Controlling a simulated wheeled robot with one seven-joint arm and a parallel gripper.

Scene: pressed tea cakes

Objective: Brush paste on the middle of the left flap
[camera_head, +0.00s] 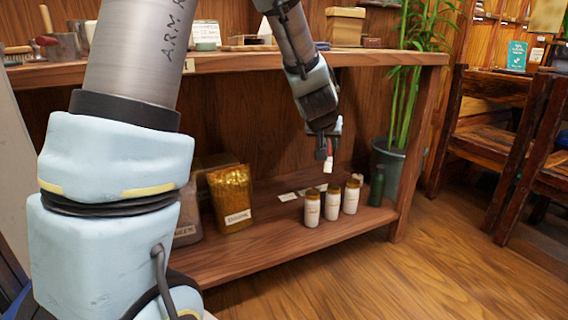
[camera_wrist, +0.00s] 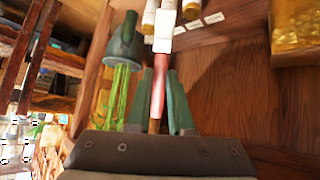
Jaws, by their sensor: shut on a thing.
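My gripper (camera_head: 327,148) is over the lower shelf at the right in the head view. In the wrist view its two green fingers (camera_wrist: 160,98) are shut on a slim brush (camera_wrist: 158,85) with a reddish handle and a pale, blocky end. I cannot make out a left flap or any paste in either view.
A gold pouch (camera_head: 231,198) stands left. The upper shelf (camera_head: 395,58) is above, with a potted plant (camera_head: 390,160) and chairs (camera_head: 480,140) at right.

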